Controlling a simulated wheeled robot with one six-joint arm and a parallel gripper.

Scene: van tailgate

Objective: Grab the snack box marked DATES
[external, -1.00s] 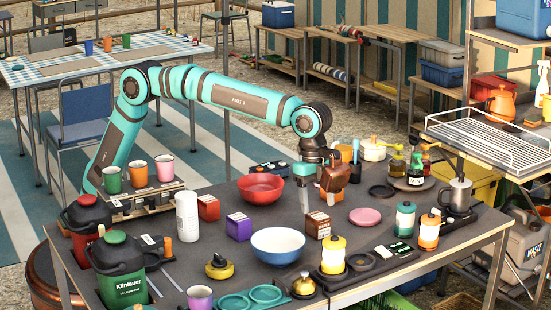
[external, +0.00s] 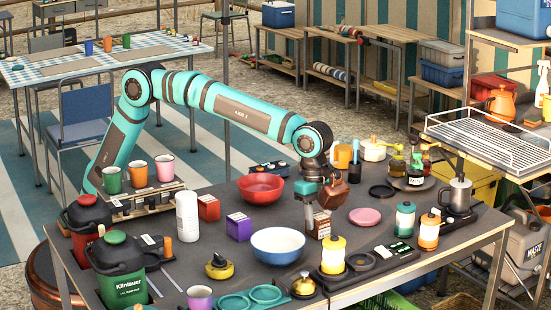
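Several small snack boxes stand on the dark table; their labels are too small to read, so I cannot tell which is marked DATES. A brown-red box with a pale label (external: 321,226) stands right of the blue bowl. My gripper (external: 313,222) points down at this box, with one pale finger at its left side. The other finger is not clear, nor whether the fingers touch the box. A red box (external: 208,208) and a purple box (external: 238,227) stand further left.
The blue-white bowl (external: 278,246) is close on the left, and a red bowl (external: 261,188) is behind it. A yellow-white lantern (external: 333,256) stands close in front.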

